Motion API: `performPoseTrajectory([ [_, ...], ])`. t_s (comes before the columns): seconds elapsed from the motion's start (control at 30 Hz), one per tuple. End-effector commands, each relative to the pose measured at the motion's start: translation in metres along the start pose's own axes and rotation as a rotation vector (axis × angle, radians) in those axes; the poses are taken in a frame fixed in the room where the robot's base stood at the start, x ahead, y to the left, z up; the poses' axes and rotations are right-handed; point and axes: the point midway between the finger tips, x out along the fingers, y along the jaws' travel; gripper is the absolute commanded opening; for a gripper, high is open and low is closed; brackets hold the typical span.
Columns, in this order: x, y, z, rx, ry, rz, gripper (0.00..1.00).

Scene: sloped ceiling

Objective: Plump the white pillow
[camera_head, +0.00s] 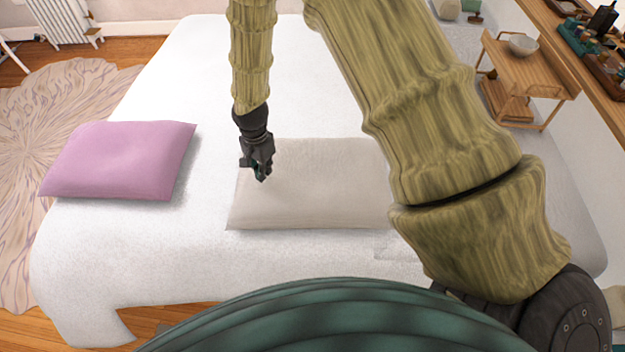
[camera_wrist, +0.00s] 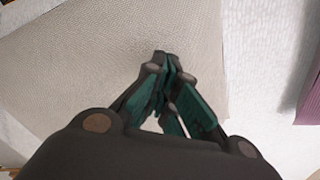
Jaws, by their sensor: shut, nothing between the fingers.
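The white pillow (camera_head: 310,195), off-white in colour, lies flat on the white bed. My arm hides part of its right side in the head view. My gripper (camera_head: 262,177) points down over the pillow's left part, with its fingers shut and empty. In the wrist view the pillow (camera_wrist: 90,65) fills the left and middle, and the shut fingertips of my gripper (camera_wrist: 168,62) show against its surface. I cannot tell whether the fingertips touch the pillow.
A pink pillow (camera_head: 118,160) lies on the bed (camera_head: 190,70) to the left; its edge shows in the wrist view (camera_wrist: 309,100). A wooden cart (camera_head: 530,75) with a bowl (camera_head: 523,44) stands at the right. A radiator (camera_head: 68,22) is at the back left. The bed behind the pillows is clear.

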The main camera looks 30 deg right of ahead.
Motion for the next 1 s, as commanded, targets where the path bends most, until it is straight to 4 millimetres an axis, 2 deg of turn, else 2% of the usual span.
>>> performPoseTrajectory([
  [1.0, 0.023, 0.000, 0.000, 0.000, 0.000, 0.000, 0.00],
])
